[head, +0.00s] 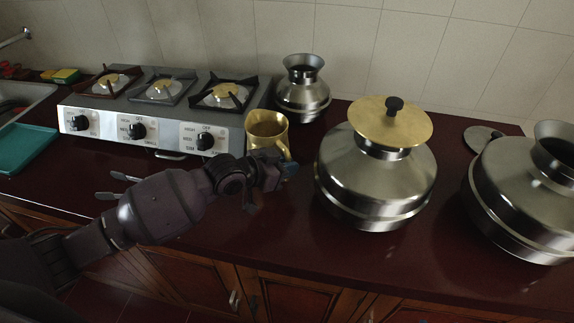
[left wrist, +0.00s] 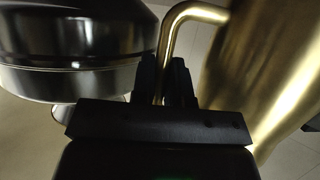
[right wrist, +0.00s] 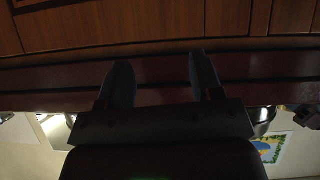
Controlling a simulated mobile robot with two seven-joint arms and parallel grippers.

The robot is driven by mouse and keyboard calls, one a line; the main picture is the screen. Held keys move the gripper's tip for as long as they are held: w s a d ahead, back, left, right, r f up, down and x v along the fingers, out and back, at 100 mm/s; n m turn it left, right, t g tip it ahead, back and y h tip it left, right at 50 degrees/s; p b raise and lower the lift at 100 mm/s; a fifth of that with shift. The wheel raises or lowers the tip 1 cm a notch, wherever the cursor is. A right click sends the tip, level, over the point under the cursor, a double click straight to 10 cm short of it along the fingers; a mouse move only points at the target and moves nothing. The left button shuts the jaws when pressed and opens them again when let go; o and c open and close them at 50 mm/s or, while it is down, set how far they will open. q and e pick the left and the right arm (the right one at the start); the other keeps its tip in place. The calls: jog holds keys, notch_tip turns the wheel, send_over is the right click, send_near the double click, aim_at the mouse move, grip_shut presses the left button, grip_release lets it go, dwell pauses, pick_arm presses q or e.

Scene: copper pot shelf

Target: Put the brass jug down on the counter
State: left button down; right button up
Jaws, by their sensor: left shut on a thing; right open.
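The brass jug (head: 266,128) is in the middle of the head view, between the stove and the large lidded pot, with its open mouth up. My left gripper (head: 284,170) is at the jug's right side. In the left wrist view its fingers (left wrist: 171,82) are shut on the jug's handle (left wrist: 167,45), with the jug's body (left wrist: 268,65) to the right. My arm hides the jug's base, so I cannot tell whether it touches the dark red counter (head: 290,255). My right gripper (right wrist: 160,82) is open and empty near the counter's edge.
A gas stove (head: 150,110) stands left of the jug and a small steel pot (head: 302,90) behind it. A large steel pot with a brass lid (head: 376,175) is close on the right, another steel pot (head: 530,190) beyond. The front counter strip is clear.

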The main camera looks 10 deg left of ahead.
pick_arm(q)
jog(key=c, duration=1.6)
grip_release()
jog(key=shift+f, duration=0.15)
jog(key=o, duration=0.5)
jog(key=shift+r, duration=0.25)
jog(key=v, duration=1.2)
jog(key=shift+p, duration=0.35)
